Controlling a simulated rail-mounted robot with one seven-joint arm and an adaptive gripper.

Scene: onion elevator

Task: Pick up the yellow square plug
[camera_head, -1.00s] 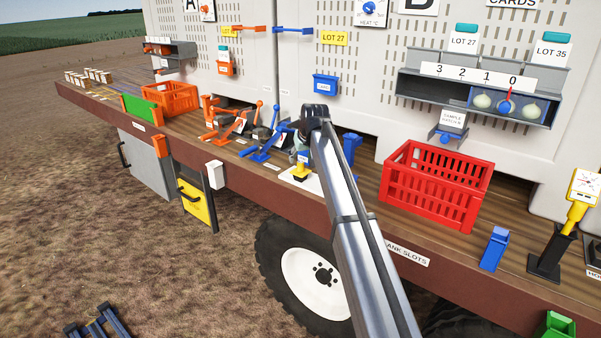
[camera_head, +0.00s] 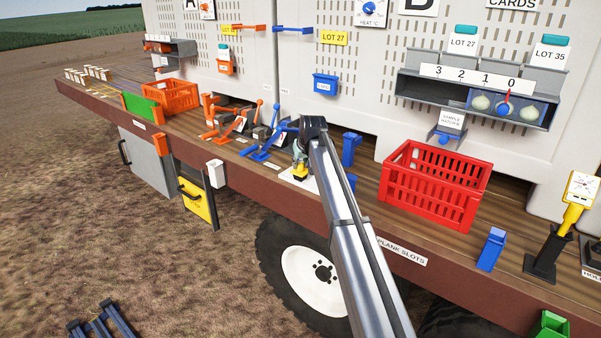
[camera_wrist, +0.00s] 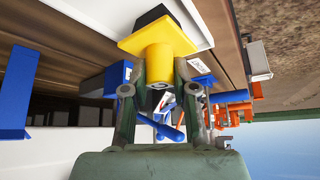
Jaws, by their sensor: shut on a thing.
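The yellow square plug (camera_head: 300,171) is at the white plate (camera_head: 311,187) near the deck's front edge in the head view. In the wrist view, its flat square part (camera_wrist: 152,32) and round stem (camera_wrist: 158,62) are at the top centre, against the white plate (camera_wrist: 198,30). My gripper (camera_head: 301,160) is at the plug from above in the head view, small and partly hidden by my arm. In the wrist view, my gripper (camera_wrist: 158,78) has its two fingers on either side of the round stem, shut on it. I cannot tell whether the plug touches the plate.
A blue lever fixture (camera_head: 262,150) stands left of the plug, with an orange one (camera_head: 213,125) farther left. A blue post (camera_head: 350,149) and a red crate (camera_head: 434,185) stand to the right. The deck's front edge (camera_head: 262,195) is close.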

